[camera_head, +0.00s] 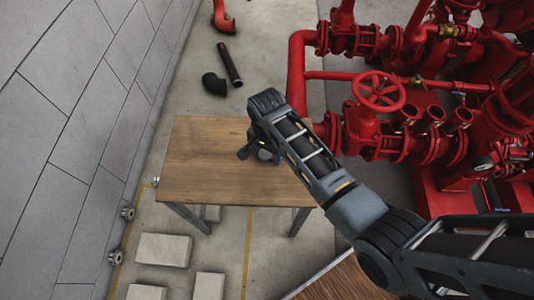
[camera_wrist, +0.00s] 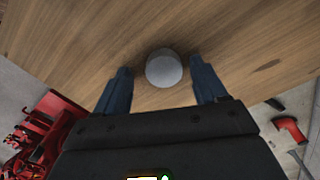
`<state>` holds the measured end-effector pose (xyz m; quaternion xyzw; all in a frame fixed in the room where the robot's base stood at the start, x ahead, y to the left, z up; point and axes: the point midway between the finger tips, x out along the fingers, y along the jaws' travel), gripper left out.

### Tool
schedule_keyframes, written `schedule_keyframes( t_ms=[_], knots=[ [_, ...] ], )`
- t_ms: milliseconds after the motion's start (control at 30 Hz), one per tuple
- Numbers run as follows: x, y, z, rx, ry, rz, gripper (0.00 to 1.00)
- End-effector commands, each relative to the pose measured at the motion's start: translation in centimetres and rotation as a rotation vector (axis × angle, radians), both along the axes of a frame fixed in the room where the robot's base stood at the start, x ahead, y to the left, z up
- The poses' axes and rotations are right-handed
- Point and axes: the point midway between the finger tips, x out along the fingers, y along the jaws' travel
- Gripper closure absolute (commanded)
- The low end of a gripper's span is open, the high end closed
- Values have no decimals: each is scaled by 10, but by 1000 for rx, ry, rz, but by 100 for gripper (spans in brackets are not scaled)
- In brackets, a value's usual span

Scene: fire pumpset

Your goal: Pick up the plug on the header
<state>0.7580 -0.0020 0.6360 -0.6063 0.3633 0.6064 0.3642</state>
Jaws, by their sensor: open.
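A round pale grey object (camera_wrist: 164,69), which may be the plug, shows in the wrist view against the wooden table top (camera_wrist: 80,35). My gripper (camera_wrist: 159,66) is open, with one dark blue finger on each side of this object. A small gap shows on both sides in that view; I cannot tell how far above the table the fingers are. In the head view my gripper (camera_head: 254,150) is low over the right part of the table, and the wrist mostly hides the object. No plug can be made out on the red pipework (camera_head: 380,120).
Red pumps, valves and a handwheel (camera_head: 379,91) stand close to the right of the table. A grey block wall (camera_head: 75,110) is on the left. A black pipe (camera_head: 230,65) and a black elbow (camera_head: 214,84) lie on the floor behind. The table's left half is clear.

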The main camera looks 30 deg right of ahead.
Motion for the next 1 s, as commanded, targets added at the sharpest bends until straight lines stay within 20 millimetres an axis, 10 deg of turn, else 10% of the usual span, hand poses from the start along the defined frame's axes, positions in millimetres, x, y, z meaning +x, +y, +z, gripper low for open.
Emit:
schedule_keyframes(
  t_ms=[667, 1000],
  knots=[
    [0, 0, 0, 0, 0, 1, 88],
    [0, 0, 4, 0, -1, 1, 89]
  ],
)
